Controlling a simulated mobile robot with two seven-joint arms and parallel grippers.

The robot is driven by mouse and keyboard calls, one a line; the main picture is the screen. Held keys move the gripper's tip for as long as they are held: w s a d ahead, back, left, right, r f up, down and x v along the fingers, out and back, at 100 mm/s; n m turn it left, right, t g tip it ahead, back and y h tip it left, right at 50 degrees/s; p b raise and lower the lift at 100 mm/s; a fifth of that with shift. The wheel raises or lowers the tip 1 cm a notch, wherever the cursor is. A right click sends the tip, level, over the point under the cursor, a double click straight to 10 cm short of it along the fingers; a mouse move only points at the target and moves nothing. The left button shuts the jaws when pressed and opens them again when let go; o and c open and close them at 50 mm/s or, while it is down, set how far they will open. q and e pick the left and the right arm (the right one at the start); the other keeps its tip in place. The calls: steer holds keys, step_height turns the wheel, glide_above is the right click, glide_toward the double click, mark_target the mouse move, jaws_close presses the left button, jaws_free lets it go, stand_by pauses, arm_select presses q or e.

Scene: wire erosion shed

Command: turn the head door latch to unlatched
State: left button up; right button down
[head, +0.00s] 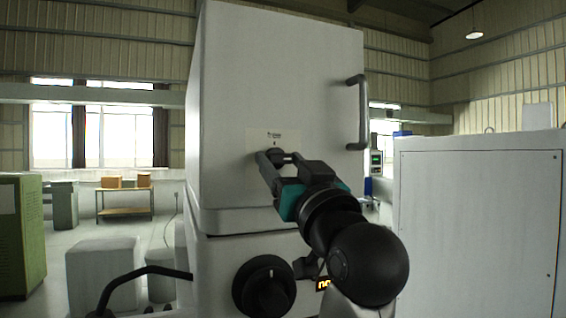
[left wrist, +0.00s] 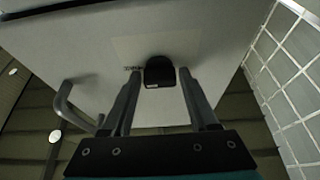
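The head door latch is a small dark knob on a pale plate on the front of the white head door (head: 270,75). In the head view the fingers partly hide it, and its turn position cannot be told. In the left wrist view the black latch (left wrist: 158,72) shows clearly, with a small light mark on its edge. My left gripper (head: 275,157) is at the latch. In the left wrist view its two fingers (left wrist: 160,75) stand apart on either side of the latch, with a visible gap on each side. My right gripper is in neither view.
A dark door handle (head: 363,112) stands out at the door's right edge. A large black knob (head: 264,287) and a lit display (head: 323,284) are below the door. A white cabinet (head: 480,220) stands at the right. A black bent bar (head: 150,270) is at lower left.

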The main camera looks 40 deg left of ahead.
arm_select(q)
jaws_close()
stand_by(0.3)
